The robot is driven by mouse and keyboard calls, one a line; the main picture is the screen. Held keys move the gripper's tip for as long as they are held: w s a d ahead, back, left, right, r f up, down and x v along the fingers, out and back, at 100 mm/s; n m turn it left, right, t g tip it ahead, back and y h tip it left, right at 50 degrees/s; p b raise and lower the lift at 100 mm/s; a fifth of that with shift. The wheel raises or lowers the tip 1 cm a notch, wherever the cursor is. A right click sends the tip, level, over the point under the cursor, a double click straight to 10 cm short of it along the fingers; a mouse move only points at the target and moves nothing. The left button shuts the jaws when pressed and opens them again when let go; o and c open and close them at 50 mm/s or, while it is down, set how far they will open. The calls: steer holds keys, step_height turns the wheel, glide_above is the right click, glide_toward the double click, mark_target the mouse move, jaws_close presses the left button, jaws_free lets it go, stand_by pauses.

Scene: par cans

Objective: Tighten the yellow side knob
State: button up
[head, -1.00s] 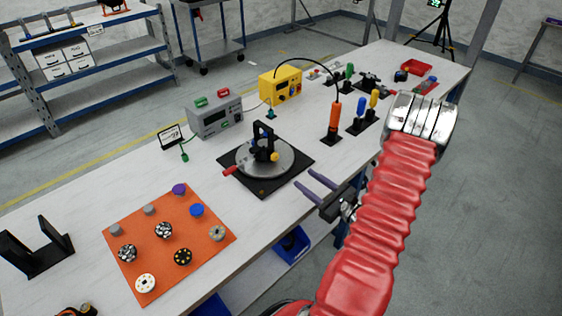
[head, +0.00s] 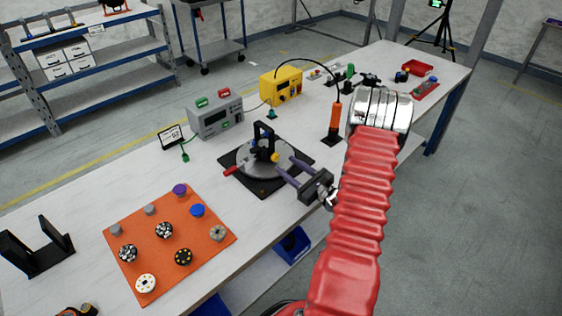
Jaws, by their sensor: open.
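The yellow side knob (head: 275,157) sits on the right side of a black upright bracket (head: 264,138). The bracket stands on a round silver plate (head: 250,167) over a black square base. A red handle (head: 233,171) sticks out at the plate's left. My gripper (head: 288,170) is open, its two purple-grey fingers pointing left toward the knob. The fingertips are close to the knob in the picture, one above and one below its level. Whether they touch it I cannot tell.
An orange mat (head: 135,237) with several round parts lies at the front left. A grey box (head: 215,119) and a yellow box (head: 282,87) stand behind the plate. An orange screwdriver (head: 336,117) stands upright in a black holder to the right, near my arm.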

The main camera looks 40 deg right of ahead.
mark_target(277, 158)
steer(key=shift+w+a, duration=0.1)
steer(key=shift+w, duration=2.2)
steer(key=shift+c, duration=0.6)
steer(key=c, duration=1)
